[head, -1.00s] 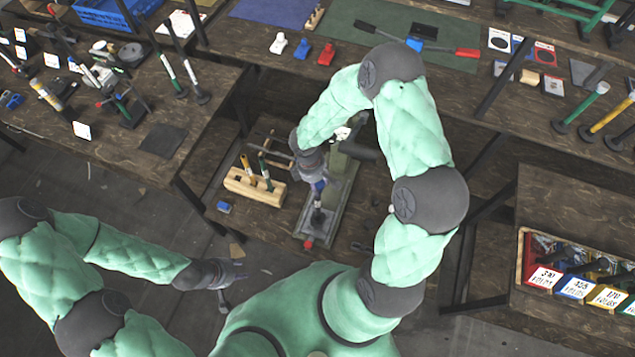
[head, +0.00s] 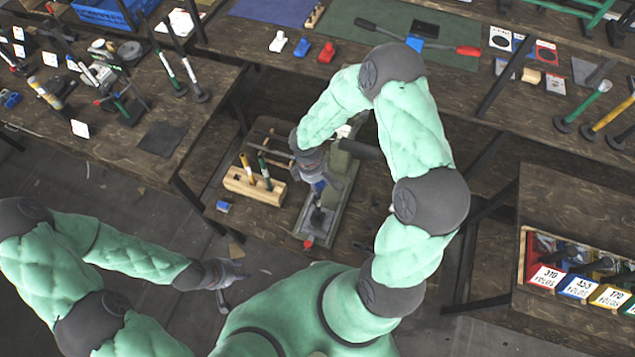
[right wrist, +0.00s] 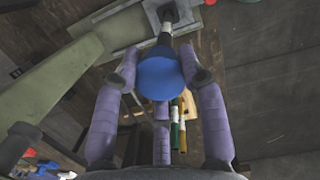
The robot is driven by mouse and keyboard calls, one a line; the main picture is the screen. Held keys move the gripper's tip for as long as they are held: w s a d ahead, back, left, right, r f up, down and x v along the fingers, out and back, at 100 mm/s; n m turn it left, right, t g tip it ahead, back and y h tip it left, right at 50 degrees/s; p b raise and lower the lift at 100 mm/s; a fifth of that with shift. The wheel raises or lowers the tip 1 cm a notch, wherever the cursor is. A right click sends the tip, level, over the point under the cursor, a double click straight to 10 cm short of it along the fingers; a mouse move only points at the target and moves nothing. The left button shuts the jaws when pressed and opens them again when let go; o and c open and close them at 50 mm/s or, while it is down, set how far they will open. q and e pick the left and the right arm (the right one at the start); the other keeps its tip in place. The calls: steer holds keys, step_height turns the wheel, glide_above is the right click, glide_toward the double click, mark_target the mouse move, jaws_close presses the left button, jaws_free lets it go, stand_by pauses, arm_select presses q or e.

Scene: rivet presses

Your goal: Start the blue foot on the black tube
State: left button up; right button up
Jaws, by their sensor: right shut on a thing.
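The blue foot (right wrist: 160,77) is a round blue cap held between the purple-grey fingers of my right gripper (right wrist: 163,80). It also shows as a small blue patch in the head view (head: 319,186). My right gripper (head: 315,182) is shut on it above the press bed. The black tube (right wrist: 165,30) stands in a grey holder right by the foot, lined up with it; whether they touch is hidden. The tube shows below the gripper in the head view (head: 318,214). My left gripper (head: 228,275) hangs at the lower left, away from both; its finger opening is unclear.
The green-grey press (head: 340,180) surrounds the work spot, and its arm (right wrist: 45,90) passes close to my right gripper. A wooden block with upright tools (head: 255,186) stands to the left. White, blue and red feet (head: 302,48) sit on the back table.

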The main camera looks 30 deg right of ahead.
steer(key=shift+f+b, duration=0.5)
steer(key=shift+f, duration=0.1)
steer(key=o, duration=1)
steer(key=r, duration=0.4)
steer(key=w+a+r, duration=0.1)
steer(key=r, duration=0.7)
steer(key=shift+w+a, duration=0.15)
steer(key=shift+a, duration=0.05)
steer(key=shift+f, duration=0.1)
